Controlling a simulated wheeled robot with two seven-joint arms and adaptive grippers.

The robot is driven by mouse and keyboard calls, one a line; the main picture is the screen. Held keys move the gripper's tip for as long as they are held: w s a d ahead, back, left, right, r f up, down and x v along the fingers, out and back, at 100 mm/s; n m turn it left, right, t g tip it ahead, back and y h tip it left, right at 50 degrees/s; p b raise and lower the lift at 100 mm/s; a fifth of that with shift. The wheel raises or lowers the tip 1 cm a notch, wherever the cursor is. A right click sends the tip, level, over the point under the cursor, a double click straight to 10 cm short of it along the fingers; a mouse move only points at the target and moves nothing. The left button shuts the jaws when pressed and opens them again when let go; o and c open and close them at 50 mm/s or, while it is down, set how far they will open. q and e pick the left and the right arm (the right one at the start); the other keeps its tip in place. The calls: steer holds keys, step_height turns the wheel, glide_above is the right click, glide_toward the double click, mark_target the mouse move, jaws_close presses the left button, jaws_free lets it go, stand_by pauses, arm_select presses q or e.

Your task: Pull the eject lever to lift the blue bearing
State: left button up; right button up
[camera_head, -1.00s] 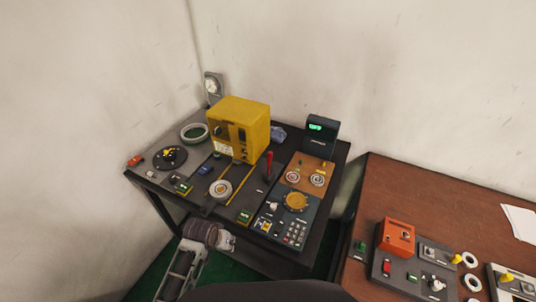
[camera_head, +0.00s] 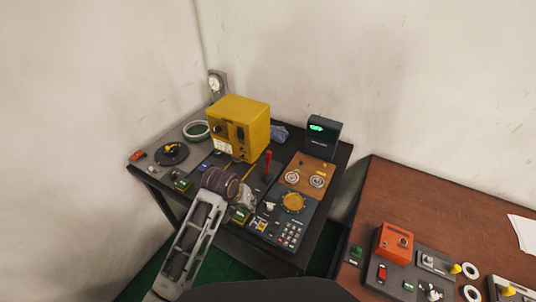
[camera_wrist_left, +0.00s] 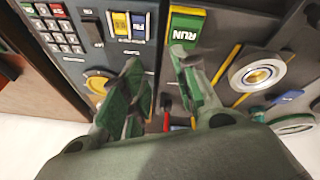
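The red-handled lever (camera_head: 267,163) stands upright on the black bench panel, right of the yellow machine. A red part that looks like this lever (camera_wrist_left: 166,122) shows between my left fingers in the wrist view. My left gripper (camera_head: 246,202) is over the bench, in front of the lever and apart from it. In the wrist view its fingers (camera_wrist_left: 156,72) are spread with nothing between the tips. A pale ring with a gold centre (camera_wrist_left: 258,76) lies at right there; my wrist hides it in the head view. I cannot clearly make out a blue bearing. My right gripper is out of view.
The yellow machine (camera_head: 238,128) stands at the back. A keypad panel with a gold dial (camera_head: 293,203) is right of my gripper. A green RUN button (camera_wrist_left: 186,25) is close to the fingertips. A brown table (camera_head: 435,205) with an orange box stands at the right.

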arm_select(q)
steer(key=w+d+r, duration=0.3)
steer(key=d+r, duration=0.1)
steer(key=r, duration=0.1)
steer(key=y, duration=0.3)
glide_toward(269, 152)
steer(key=s, duration=0.2)
steer(key=shift+w+r+n+t, duration=0.1)
steer(key=shift+r+n+t, duration=0.3)
steer(key=shift+r, duration=0.55)
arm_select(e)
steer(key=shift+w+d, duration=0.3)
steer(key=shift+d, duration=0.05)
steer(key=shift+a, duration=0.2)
arm_select(q)
steer(key=shift+f, duration=0.1)
steer(key=p+x, duration=0.1)
steer(key=x, duration=0.7)
steer(key=shift+w+f, duration=0.15)
steer(key=shift+x, duration=2.15)
steer(key=shift+w+f, duration=0.25)
steer(key=shift+f, duration=0.2)
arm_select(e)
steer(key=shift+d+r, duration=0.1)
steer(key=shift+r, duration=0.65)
